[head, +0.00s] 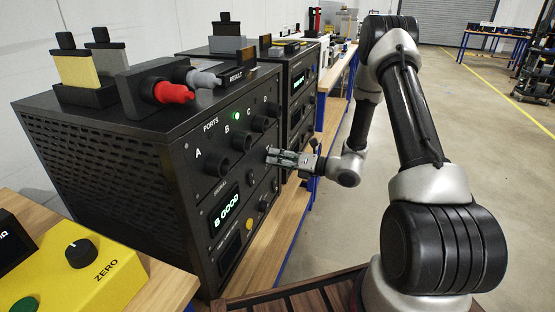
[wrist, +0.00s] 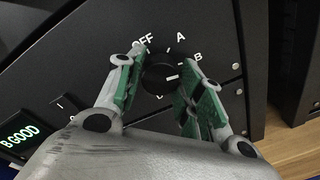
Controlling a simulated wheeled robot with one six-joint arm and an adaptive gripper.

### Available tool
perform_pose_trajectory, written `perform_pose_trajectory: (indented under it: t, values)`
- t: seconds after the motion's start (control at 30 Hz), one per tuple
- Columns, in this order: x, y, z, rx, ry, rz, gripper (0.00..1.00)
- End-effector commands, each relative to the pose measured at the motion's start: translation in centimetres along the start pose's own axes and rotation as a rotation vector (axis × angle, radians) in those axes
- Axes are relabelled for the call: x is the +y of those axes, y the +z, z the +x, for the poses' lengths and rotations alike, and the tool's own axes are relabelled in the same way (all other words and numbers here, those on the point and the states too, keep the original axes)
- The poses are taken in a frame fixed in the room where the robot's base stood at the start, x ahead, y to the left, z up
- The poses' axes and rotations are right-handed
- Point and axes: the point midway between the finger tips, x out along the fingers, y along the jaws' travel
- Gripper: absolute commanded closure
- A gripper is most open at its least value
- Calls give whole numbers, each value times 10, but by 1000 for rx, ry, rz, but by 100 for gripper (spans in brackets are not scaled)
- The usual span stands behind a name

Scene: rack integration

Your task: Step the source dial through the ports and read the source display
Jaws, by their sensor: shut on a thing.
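The source dial (wrist: 157,76) is a black round knob on the dark panel, marked OFF, A and B around it; the lower marks are partly hidden. My gripper (wrist: 161,80) is shut on the dial, with one green-padded finger on each side. In the head view my gripper (head: 271,155) reaches the front of the black rack unit (head: 95,150) from the right, and hides the dial there. The source display (head: 227,207) reads "B GOOD" in pale green. It shows at the lower left of the wrist view (wrist: 20,138).
Above are black ports labelled A, B, C and D with a lit green lamp (head: 236,116). Red and grey plugs (head: 172,92) lie on top of the unit. A yellow ZERO box (head: 85,270) is at the front left. A second black unit (head: 299,75) stands behind.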

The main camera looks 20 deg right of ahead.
Motion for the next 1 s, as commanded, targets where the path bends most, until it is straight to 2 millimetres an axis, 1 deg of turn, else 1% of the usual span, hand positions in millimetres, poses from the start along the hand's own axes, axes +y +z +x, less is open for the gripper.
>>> perform_pose_trajectory:
  t: [0.33,0.37,0.4,0.47,0.8,0.87,0.97,1.0]
  values:
    - [0,0,0,0,-1,2,87]
    - [0,0,0,0,-1,2,59]
    - [0,0,0,0,-1,2,52]
    - [0,0,0,0,-1,1,41]
    - [0,0,-2,0,-1,1,41]
    - [-1,0,-6,-1,-2,2,41]
    - [-1,1,-20,-2,-4,2,41]
    - [-1,1,-28,-3,-4,2,41]
